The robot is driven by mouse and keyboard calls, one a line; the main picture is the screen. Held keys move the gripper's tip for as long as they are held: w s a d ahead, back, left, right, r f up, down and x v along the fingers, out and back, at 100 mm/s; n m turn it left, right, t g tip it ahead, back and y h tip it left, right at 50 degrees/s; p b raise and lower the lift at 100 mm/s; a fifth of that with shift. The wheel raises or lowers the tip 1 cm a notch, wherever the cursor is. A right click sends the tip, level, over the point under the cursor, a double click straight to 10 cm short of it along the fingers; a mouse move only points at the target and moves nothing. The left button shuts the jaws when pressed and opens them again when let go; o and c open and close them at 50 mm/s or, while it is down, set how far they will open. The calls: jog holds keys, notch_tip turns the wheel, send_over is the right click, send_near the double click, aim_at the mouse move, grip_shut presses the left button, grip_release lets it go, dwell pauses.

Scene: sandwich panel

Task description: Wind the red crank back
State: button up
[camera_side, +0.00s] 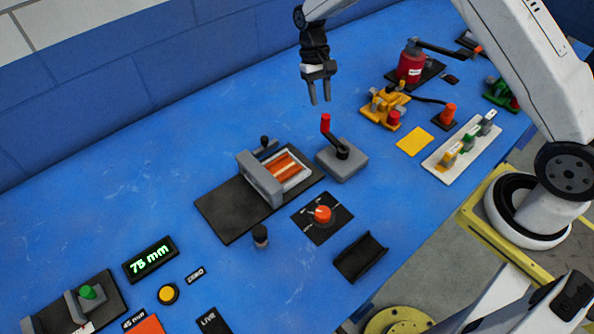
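The crank (342,151) is a dark arm on a grey box (341,167), with an upright red handle (326,123) at its far left end. My gripper (320,101) points down just above the red handle in the picture. Its two fingers are apart with nothing between them. The fingertips appear clear of the handle, though the exact height gap is hard to judge from this one view.
A grey vise-like fixture (262,180) with orange bars stands left of the crank box. An orange knob (322,213) and black tray (360,257) lie in front. A yellow clamp (383,107) and red cylinder (411,66) stand right. The blue table (180,170) is clear at left.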

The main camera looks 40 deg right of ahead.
jog(key=shift+a, duration=0.15)
jog(key=c, duration=0.3)
jog(key=shift+a+r+n, duration=0.1)
jog(key=shift+a+n, duration=0.1)
jog(key=shift+n, duration=0.4)
grip_shut()
jog(key=a+r+n+t+h, duration=0.1)
jog(key=a+r+n+h, duration=0.1)
jog(key=a+n, duration=0.2)
jog(key=w+a+r+n+t+h, duration=0.1)
jog(key=a+n, duration=0.4)
jog(key=n, duration=0.6)
jog(key=shift+w+a+r+n+t+h, duration=0.3)
jog(key=shift+r+h, duration=0.2)
jog(key=shift+h, duration=0.6)
